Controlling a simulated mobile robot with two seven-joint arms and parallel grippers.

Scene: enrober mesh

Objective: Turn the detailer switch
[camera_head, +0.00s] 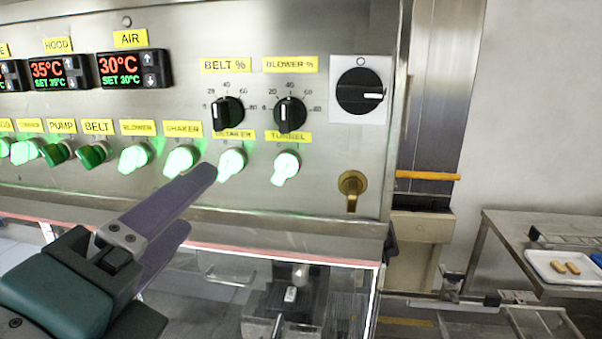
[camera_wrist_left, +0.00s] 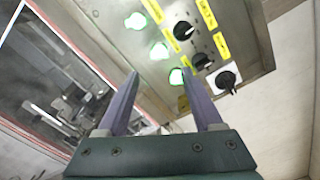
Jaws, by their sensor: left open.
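The detailer switch (camera_head: 231,161) is a lit green rotary switch in the lower row of the steel control panel, under a yellow label partly hidden by the belt knob. In the left wrist view it appears to be the middle lit switch (camera_wrist_left: 159,50), beyond the fingertips. My left gripper (camera_head: 200,198) is open and empty, with its purple fingers pointing at the panel. Its fingertips are below and left of the detailer switch in the head view, apparently apart from it. In the left wrist view the open fingers (camera_wrist_left: 160,74) flank the tunnel switch (camera_wrist_left: 176,77). My right gripper is not in view.
The lit shaker switch (camera_head: 180,160) and tunnel switch (camera_head: 286,167) flank the detailer switch closely. Above are the black belt knob (camera_head: 228,113) and blower knob (camera_head: 290,114). A brass handle (camera_head: 352,187) sits lower right. A clear-sided enclosure (camera_head: 215,275) lies below the panel.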

